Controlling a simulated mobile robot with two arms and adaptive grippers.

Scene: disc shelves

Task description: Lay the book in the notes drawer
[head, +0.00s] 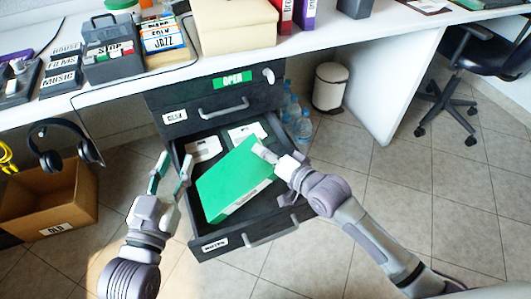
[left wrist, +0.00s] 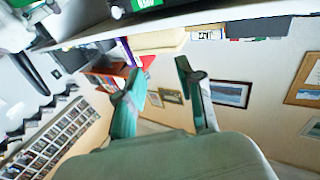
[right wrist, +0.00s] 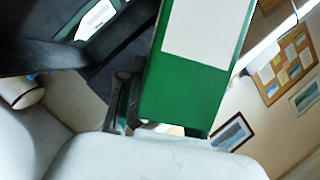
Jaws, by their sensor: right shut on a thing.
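The green book (head: 235,180) is tilted above the open notes drawer (head: 245,241) in the head view. My right gripper (head: 268,156) is shut on the book at its upper right edge. The book fills the middle of the right wrist view (right wrist: 185,95), with a white label on it. The drawer's label reads NOTES, and cards and dark dividers lie inside it. Whether the book touches the drawer floor I cannot tell. My left gripper (head: 172,172) is open and empty, just left of the drawer; its spread fingers show in the left wrist view (left wrist: 165,100).
A closed drawer (head: 205,112) with an OPEN sign above it sits over the notes drawer. A cardboard box (head: 50,205) and headphones (head: 62,148) are at the left. Bottles (head: 303,127) and a white bin (head: 330,87) stand right of the cabinet.

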